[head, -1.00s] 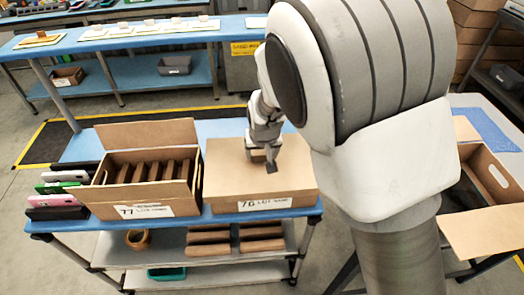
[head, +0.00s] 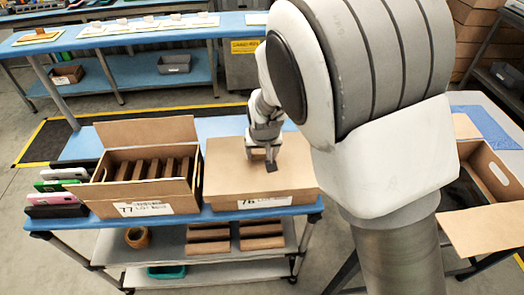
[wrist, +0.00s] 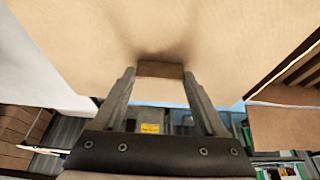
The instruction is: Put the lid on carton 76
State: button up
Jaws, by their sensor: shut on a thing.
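Carton 76 (head: 225,203) stands on the blue top of the cart, with its white number label (head: 265,202) facing front. A flat tan lid (head: 225,172) lies over its top, and its front edge comes down to the top of the label. My gripper (head: 270,164) is over the lid's middle. In the wrist view my gripper (wrist: 160,88) is shut on the lid's brown block handle (wrist: 160,71), with a finger on each side. The lid's underside and the carton's inside are hidden, so I cannot tell whether the lid is fully seated.
Open carton 77 (head: 110,198) stands close to the left, its flap up and several brown dividers inside. Coloured cases (head: 57,197) lie left of it. Another open carton (head: 485,215) is at the right, behind my arm. Brown blocks (head: 262,235) lie on the lower shelf.

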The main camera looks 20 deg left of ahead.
dwell(0.4)
jog(key=o, duration=1.1)
jog(key=shift+w+a+r+p+v, duration=0.25)
jog(key=shift+p+v, duration=0.95)
jog(key=shift+v, duration=2.75)
jog(key=shift+w+a+r+p+v, duration=0.3)
jog(key=shift+p+v, duration=0.95)
jog(key=shift+v, duration=2.75)
jog(key=shift+w+a+f+p+v, duration=0.1)
jog(key=shift+w+p+v, duration=0.7)
jog(key=shift+v, duration=3.15)
jog(key=shift+s+p, duration=0.4)
